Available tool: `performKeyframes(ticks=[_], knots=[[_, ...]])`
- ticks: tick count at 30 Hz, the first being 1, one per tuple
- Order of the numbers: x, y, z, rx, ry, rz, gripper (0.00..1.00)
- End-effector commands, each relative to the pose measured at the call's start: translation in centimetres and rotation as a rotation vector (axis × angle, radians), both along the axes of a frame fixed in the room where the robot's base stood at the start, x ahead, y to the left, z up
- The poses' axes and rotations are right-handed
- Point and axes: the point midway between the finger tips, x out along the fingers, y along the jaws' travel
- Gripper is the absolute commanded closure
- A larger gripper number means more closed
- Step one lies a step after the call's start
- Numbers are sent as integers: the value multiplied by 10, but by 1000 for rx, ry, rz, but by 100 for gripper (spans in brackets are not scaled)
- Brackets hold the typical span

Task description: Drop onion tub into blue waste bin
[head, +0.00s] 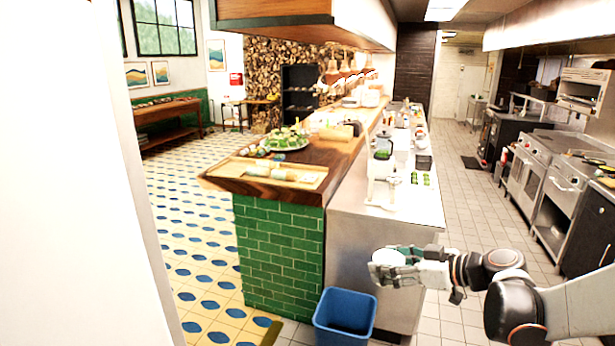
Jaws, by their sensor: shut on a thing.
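The blue waste bin (344,316) stands on the floor at the near end of the counter, open at the top. My gripper (385,266) is in front of the steel counter end, above and a little right of the bin. It is shut on a small whitish tub (384,257), which I take to be the onion tub. The tub's contents are too small to make out. The tub and the bin are apart.
The counter has a green tiled end (280,255) and a wooden top holding a wooden tray (272,176) and a plate of green food (287,138). Stoves (545,178) line the right side. The tiled aisle between is clear. A white wall fills the left.

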Motion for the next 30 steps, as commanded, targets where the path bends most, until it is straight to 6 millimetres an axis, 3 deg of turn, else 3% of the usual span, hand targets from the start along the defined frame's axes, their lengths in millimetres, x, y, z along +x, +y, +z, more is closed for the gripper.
performKeyframes(ticks=[1, 3, 10, 16, 30], knots=[[2, 4, -24, 0, -2, -58, 69], [6, 4, -44, 0, -2, -150, 69], [10, 0, -85, -2, -2, -403, 69], [8, -4, -93, 0, -1, -508, 69], [8, -5, -92, 0, 0, -524, 69]])
